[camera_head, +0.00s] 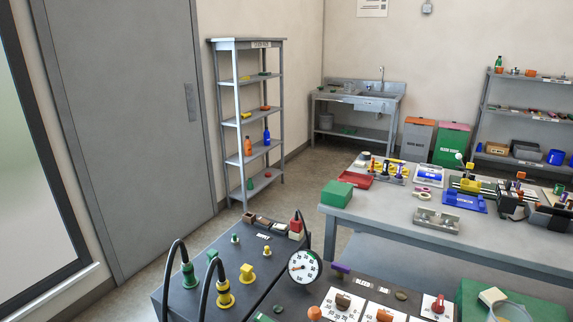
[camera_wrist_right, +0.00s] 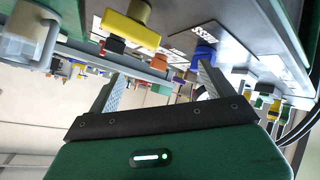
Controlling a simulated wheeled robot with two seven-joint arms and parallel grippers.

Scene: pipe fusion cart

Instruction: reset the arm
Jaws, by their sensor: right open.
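My right gripper (camera_wrist_right: 157,72) shows in the right wrist view. Its two grey fingers stand wide apart, with nothing held between them. A yellow part (camera_wrist_right: 130,30) and a blue knob (camera_wrist_right: 203,55) show beyond the fingers in this tilted view. I cannot tell how far they are from the fingertips. Neither gripper shows in the head view, and my left gripper is in no view. The dark cart top (camera_head: 215,285) is at the bottom of the head view, carrying a round dial gauge (camera_head: 304,266), a yellow knob (camera_head: 247,273) and hoses with green and yellow fittings.
A grey workbench (camera_head: 390,225) stands right of centre with a green box (camera_head: 337,193), a red tray (camera_head: 357,179) and tools. A shelf rack (camera_head: 240,120) stands by the door. A sink (camera_head: 375,92) and bins (camera_head: 450,145) are behind. Floor shows between cart and bench.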

